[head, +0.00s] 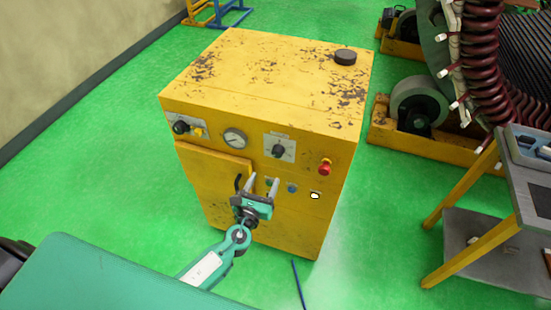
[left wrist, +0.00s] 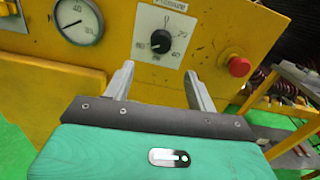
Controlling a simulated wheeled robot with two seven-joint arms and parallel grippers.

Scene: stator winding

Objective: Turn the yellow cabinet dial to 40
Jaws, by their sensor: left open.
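The yellow cabinet (head: 262,85) stands upright, its front panel facing me. The black dial knob (head: 279,151) sits on a white scale plate in the middle of the panel. In the left wrist view the dial knob (left wrist: 160,42) shows above and between my fingers, with numbers around it; I cannot tell for sure where its pointer stands. My left gripper (head: 262,183) is open and empty in front of the cabinet, below the dial. In the left wrist view its fingers (left wrist: 159,76) point up toward the panel, apart from the knob. My right gripper is not in view.
A round gauge (head: 235,138) and another black knob (head: 181,127) lie left of the dial. A red button (head: 325,167) sticks out at its right. A grey table (head: 520,185) stands at the right. Green floor is clear left of the cabinet.

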